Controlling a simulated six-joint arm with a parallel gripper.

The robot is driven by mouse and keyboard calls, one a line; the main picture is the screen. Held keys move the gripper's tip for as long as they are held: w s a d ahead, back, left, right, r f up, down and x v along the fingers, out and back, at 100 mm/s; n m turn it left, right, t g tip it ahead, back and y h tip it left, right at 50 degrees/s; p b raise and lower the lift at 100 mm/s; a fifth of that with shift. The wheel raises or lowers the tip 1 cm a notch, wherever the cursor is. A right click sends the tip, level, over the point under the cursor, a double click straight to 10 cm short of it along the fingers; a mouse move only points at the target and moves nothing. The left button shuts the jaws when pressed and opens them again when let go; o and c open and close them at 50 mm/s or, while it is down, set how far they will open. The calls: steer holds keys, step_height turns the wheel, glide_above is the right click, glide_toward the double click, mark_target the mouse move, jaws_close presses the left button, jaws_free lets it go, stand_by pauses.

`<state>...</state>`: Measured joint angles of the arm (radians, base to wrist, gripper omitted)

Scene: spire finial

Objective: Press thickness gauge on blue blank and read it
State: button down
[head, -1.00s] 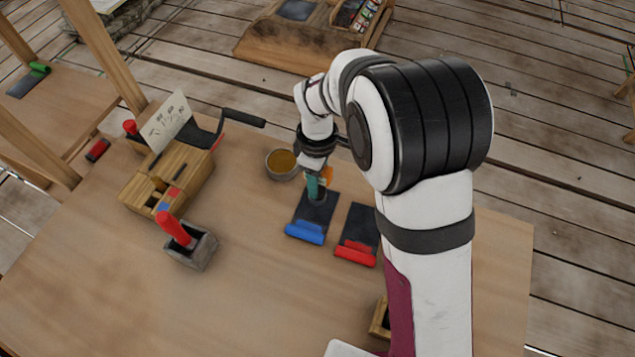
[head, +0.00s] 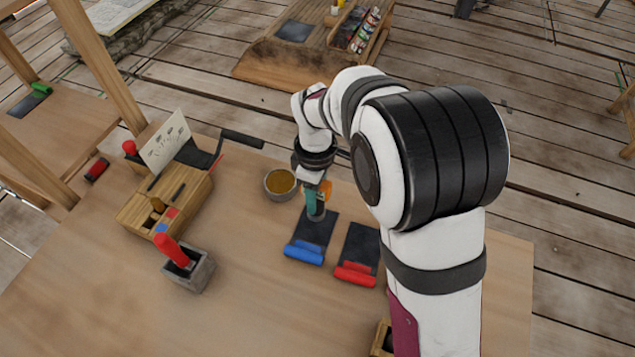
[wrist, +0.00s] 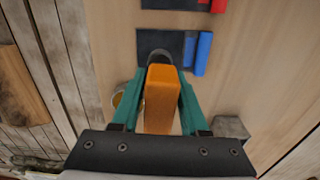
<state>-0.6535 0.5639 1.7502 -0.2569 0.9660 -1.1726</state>
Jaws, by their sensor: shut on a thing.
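My gripper (head: 318,193) has teal fingers and is shut on the orange thickness gauge (wrist: 160,100). In the head view the orange of the gauge (head: 326,187) shows beside the fingers, with a grey round foot below. The foot is over the far end of the blue blank (head: 315,234), a dark plate with a blue roll along its near edge. It seems to touch the plate, but I cannot be sure of contact. In the wrist view the blue blank (wrist: 178,41) lies just beyond the gauge. No reading is visible.
A red blank (head: 359,248) lies to the right of the blue one. A bowl (head: 281,184) stands close to the left of my gripper. A wooden block (head: 180,200), a grey holder with a red handle (head: 190,270) and a chart (head: 166,142) stand further left.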

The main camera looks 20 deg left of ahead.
stand_by(0.3)
steer(key=shift+f, duration=2.35)
steer(key=shift+c, duration=1.7)
jaws_free()
